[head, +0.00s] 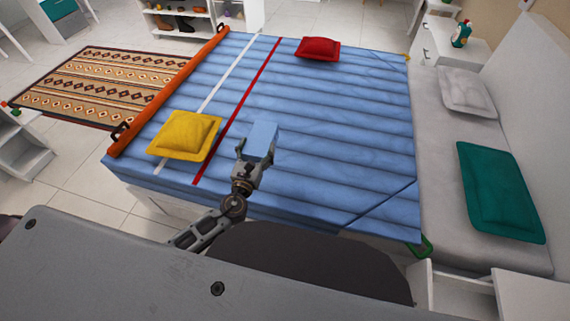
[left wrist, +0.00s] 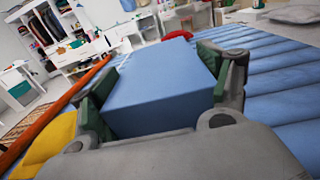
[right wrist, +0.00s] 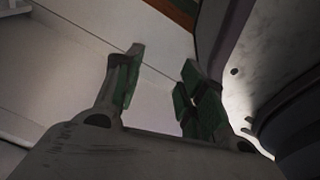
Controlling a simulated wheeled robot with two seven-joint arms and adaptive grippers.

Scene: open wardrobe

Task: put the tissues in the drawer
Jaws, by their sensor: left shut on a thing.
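The tissues, a plain blue box, (head: 262,138) are held above the blue bed by my left gripper (head: 254,160). In the left wrist view the tissue box (left wrist: 160,90) fills the space between the green pads of the left gripper (left wrist: 160,85), which is shut on it. A white drawer (head: 425,284) stands open at the lower right of the head view, beside the bed's near right corner; its inside looks empty where visible. My right gripper (right wrist: 162,62) is open with nothing between its fingers; it is hidden in the head view.
The blue bed (head: 330,120) carries a yellow pillow (head: 184,135) and a red pillow (head: 318,48). A green pillow (head: 500,192) and a grey pillow (head: 467,92) lie on the headboard side. A white cabinet top (head: 535,292) is right of the drawer. A rug (head: 95,85) covers floor at left.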

